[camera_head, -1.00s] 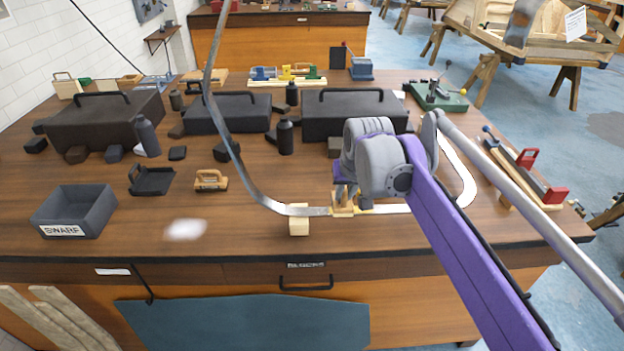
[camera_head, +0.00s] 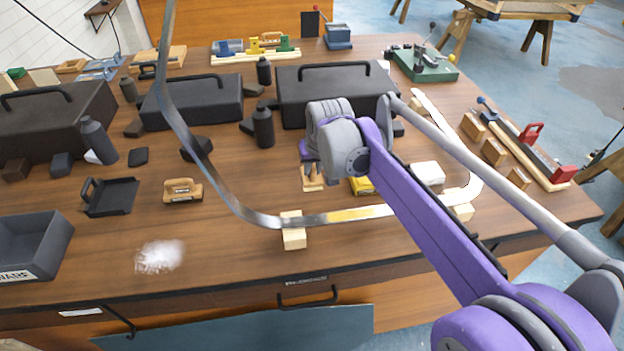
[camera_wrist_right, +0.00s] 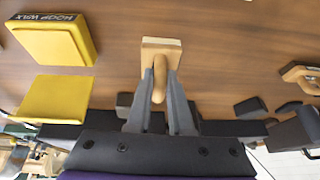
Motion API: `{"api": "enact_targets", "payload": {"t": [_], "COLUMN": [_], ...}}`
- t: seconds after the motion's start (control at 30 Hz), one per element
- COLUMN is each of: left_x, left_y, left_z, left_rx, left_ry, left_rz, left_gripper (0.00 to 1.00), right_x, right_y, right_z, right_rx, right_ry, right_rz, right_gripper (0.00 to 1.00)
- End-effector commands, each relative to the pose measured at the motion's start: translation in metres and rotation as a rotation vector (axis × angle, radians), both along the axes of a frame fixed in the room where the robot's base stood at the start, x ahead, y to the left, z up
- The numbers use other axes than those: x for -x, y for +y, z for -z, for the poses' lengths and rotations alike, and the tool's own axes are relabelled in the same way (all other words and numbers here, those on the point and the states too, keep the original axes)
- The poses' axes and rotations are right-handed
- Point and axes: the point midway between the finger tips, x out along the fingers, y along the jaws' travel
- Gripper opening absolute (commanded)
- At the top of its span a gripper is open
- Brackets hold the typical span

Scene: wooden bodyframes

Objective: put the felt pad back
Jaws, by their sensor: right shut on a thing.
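The felt pad (camera_head: 312,184) is a small light-wood block with an upright wooden handle. It is just behind the bent metal strip (camera_head: 245,212), at the bench top. My right gripper (camera_head: 314,168) is shut on its handle. The right wrist view shows the pad's wooden back (camera_wrist_right: 162,47) and the fingers (camera_wrist_right: 160,88) on both sides of the handle. Its felt underside is hidden, and I cannot tell whether it touches the bench. My left gripper is not in view.
A yellow wax tin (camera_wrist_right: 55,42) and a yellow square piece (camera_wrist_right: 52,99) lie beside the pad. Wooden blocks (camera_head: 293,238) support the strip. Black cases (camera_head: 330,92) and a dark bottle (camera_head: 263,127) stand behind. White fluff (camera_head: 160,256) lies front left.

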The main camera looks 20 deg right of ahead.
Motion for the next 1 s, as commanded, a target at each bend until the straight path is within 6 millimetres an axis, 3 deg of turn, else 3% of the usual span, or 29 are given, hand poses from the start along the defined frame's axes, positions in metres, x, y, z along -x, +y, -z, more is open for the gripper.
{"api": "enact_targets", "payload": {"t": [0.3, 0.67, 0.7, 0.83, 1.0], "left_x": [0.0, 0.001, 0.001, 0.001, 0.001], "left_y": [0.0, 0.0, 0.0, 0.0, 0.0], "left_z": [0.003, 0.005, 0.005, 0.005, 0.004], "left_rx": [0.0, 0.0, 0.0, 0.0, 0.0], "left_ry": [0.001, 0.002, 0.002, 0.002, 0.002], "left_rz": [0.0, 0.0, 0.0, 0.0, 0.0], "left_gripper": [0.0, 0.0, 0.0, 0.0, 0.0], "right_x": [0.0, 0.0, 0.0, 0.0, 0.0], "right_y": [0.0, 0.0, 0.0, 0.0, 0.0], "right_z": [0.038, 0.042, 0.041, 0.041, 0.041], "right_rx": [0.0, 0.0, 0.0, 0.0, 0.0], "right_ry": [0.0, 0.0, 0.0, 0.0, 0.0], "right_rz": [0.0, 0.0, 0.0, 0.0, 0.0], "right_gripper": [0.0, 0.0, 0.25, 0.48, 0.49]}}
